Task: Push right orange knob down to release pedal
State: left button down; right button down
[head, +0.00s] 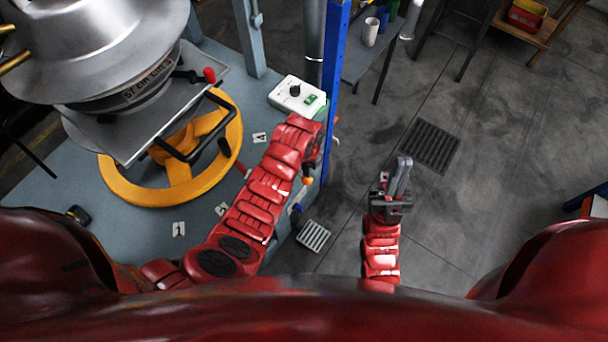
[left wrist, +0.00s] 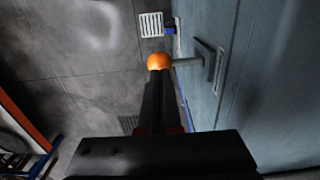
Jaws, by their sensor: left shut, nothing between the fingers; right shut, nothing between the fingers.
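The orange knob (left wrist: 160,61) sits at the end of a short grey rod (left wrist: 187,62) that comes out of a slotted plate on the blue-grey machine side. In the left wrist view my left gripper (left wrist: 159,76) is shut and empty, its fingertips right at the knob; I cannot tell whether they touch. In the head view the orange knob (head: 308,181) shows small beside my left forearm, and the left fingers are mostly hidden by my arm. My right gripper (head: 403,165) is shut and empty, over the floor to the right. I cannot make out the pedal.
The machine table (head: 60,185) holds a yellow handwheel (head: 232,130), a large metal press head (head: 100,45) and a white control box (head: 297,95). A blue post (head: 333,80) stands close to my left wrist. The floor around my right arm is clear, with a grate (head: 431,146).

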pick_arm(q)
jog(key=shift+f, duration=0.15)
dwell(0.3)
jog(key=shift+f+b, duration=1.8)
jog(key=shift+f, duration=0.4)
jog(key=shift+r+p, duration=0.35)
jog(key=shift+r, duration=0.1)
notch_tip(320, 180, up, 7)
jog(key=p, duration=0.3)
jog(key=shift+r, duration=0.15)
jog(key=shift+s, duration=0.1)
